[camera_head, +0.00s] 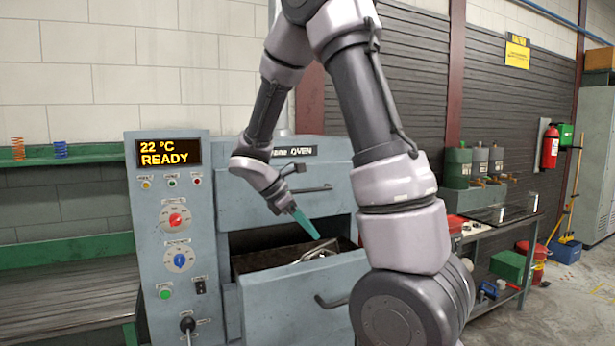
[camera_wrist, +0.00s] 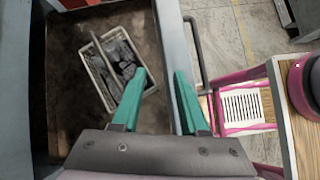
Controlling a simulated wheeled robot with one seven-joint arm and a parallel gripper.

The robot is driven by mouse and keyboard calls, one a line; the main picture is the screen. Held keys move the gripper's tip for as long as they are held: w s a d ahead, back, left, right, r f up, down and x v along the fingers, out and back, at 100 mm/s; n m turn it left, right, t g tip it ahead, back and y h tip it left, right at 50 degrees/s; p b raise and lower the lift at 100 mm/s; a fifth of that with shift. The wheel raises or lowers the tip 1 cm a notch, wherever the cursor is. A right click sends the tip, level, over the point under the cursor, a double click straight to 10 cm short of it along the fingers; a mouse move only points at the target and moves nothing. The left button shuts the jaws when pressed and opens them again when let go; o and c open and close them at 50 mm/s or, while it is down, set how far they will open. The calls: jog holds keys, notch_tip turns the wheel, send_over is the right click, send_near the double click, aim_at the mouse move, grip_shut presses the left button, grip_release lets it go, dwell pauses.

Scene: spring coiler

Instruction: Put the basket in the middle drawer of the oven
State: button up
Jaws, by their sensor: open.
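The grey oven (camera_head: 280,213) has a drawer (camera_head: 295,300) pulled out below a shut upper front. A light-rimmed basket (camera_wrist: 92,72) with dark grey contents rests on the brown drawer floor. Its rim and handle show partly in the head view (camera_head: 318,252), behind the drawer front. My gripper (camera_head: 308,224) points down over the drawer with teal fingers. In the wrist view the gripper (camera_wrist: 160,72) is open and empty. Its left finger overlaps the basket's near right edge, and the drawer's front wall passes between the fingers in the picture. I cannot tell whether anything touches.
The control panel (camera_head: 175,225), reading 22 °C READY, stands left of the drawer. The drawer handle (camera_head: 330,301) sticks out in front. A green-edged bench (camera_head: 65,290) is at left.

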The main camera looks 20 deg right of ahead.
jog(key=s+a+r+m+t+y, duration=0.3)
jog(key=s+r+m, duration=0.4)
jog(key=m, duration=0.3)
jog(key=s+a+r+m+t+y, duration=0.3)
jog(key=s+r+m+y, duration=0.3)
jog(key=r+m, duration=0.3)
jog(key=shift+s+a+r+m+t+y, duration=0.2)
jog(key=shift+s+r+m+t+y, duration=0.3)
jog(key=shift+s+t, duration=0.4)
